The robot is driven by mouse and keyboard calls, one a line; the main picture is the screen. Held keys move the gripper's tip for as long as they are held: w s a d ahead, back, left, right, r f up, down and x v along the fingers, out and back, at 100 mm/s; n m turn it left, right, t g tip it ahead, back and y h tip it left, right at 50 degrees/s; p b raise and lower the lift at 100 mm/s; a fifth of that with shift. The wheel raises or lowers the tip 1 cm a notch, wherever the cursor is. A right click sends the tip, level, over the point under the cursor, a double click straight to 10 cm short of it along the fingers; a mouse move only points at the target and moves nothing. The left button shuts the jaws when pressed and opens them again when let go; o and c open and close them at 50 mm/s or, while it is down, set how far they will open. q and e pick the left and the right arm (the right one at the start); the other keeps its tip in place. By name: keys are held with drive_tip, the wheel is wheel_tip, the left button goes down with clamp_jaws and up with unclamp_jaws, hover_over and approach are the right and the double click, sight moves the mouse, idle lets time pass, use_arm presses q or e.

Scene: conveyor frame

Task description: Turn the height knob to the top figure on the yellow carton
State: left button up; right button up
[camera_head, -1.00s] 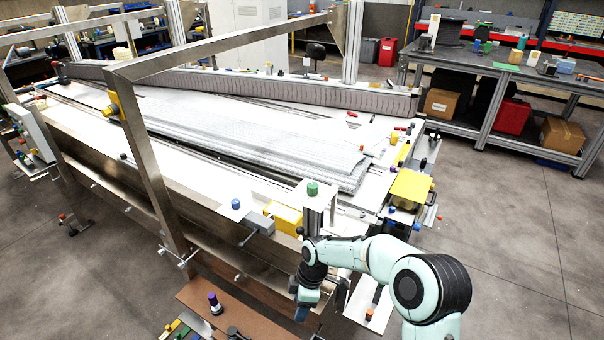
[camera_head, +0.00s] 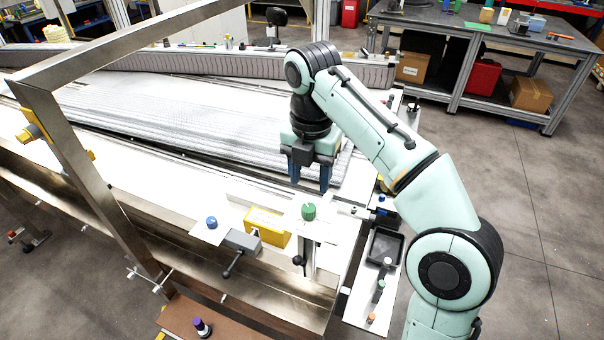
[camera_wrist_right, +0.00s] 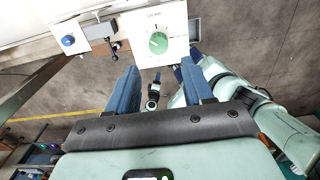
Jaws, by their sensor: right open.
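A green knob (camera_head: 309,211) stands on a white plate near the front corner of the conveyor frame. My right gripper (camera_head: 309,183) is open and empty, pointing down above and slightly behind the knob in the head view. Its fingers also show in the right wrist view (camera_wrist_right: 160,66), apart from the knob. My left gripper is not in view.
A blue knob (camera_head: 211,222) and a grey block with a lever (camera_head: 242,241) are left of the carton. A black tray (camera_head: 384,246) lies to the right. A steel frame post (camera_head: 90,180) rises at the left.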

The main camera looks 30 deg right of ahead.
sight(308, 207)
wheel_tip(308, 207, down, 6)
drive_tip(key=shift+r, duration=0.1)
wheel_tip(308, 207, down, 4)
drive_tip(key=shift+w+r+b, duration=0.15)
drive_tip(key=shift+r+b, duration=0.05)
drive_tip(key=shift+b, duration=0.85)
drive_tip(key=shift+s+r, duration=0.2)
drive_tip(key=shift+r, duration=0.25)
drive_tip(key=c, duration=0.5)
drive_tip(key=shift+c, duration=0.5)
drive_tip(key=shift+w+p, duration=0.15)
drive_tip(key=shift+p, duration=0.15)
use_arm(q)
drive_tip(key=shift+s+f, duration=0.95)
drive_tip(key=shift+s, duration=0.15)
use_arm(e)
drive_tip(key=shift+d+r, duration=0.1)
